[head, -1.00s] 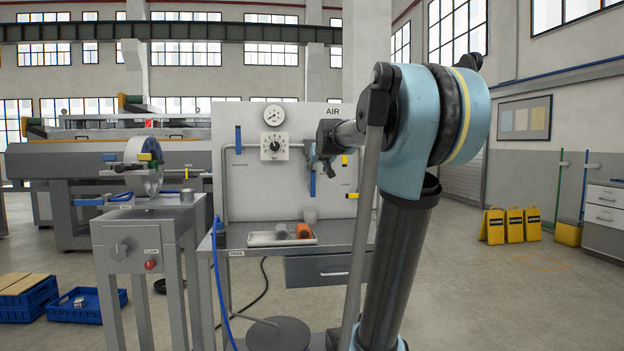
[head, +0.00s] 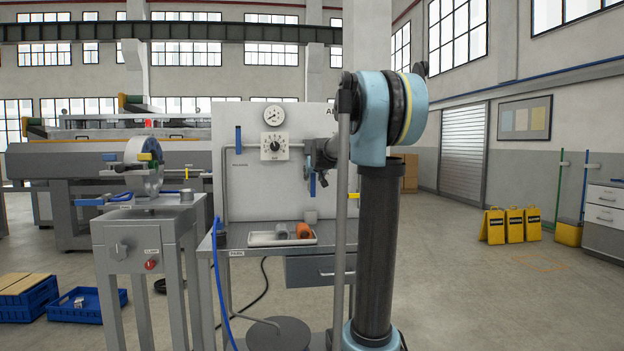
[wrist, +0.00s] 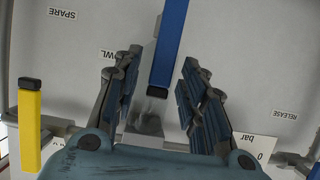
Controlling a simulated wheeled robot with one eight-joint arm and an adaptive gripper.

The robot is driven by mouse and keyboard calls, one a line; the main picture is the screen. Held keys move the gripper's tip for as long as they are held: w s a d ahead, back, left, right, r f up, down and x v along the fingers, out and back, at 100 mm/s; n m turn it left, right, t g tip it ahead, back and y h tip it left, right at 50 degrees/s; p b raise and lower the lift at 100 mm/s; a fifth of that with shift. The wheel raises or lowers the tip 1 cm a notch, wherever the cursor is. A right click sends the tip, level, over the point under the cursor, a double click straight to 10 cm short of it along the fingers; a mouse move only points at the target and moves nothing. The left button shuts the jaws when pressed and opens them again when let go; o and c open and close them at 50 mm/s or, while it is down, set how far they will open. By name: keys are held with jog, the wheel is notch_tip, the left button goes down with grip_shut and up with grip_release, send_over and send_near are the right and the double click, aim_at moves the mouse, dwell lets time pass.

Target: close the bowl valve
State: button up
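The bowl valve's blue handle (wrist: 170,40) stands between the two fingers of my gripper (wrist: 162,62) in the wrist view, with a gap visible on both sides. A grey metal fitting (wrist: 146,113) sits at the handle's lower end there. The label beside it is partly covered by a finger and ends in "WL". In the head view the blue handle (head: 312,185) hangs down from the white panel, and my gripper (head: 310,160) is right in front of its upper part. My gripper is open. The fingertips are too small to make out in the head view.
A yellow handle (wrist: 30,125) is at the wrist view's left, near a "SPARE" label. Another blue lever (head: 238,140) and a dial box (head: 274,147) are on the panel (head: 255,195). A tray (head: 262,240) with small parts lies on the bench below.

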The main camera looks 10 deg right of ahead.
jog(key=shift+w+f, duration=0.2)
jog(key=shift+w, duration=0.25)
jog(key=shift+c, duration=0.5)
grip_shut()
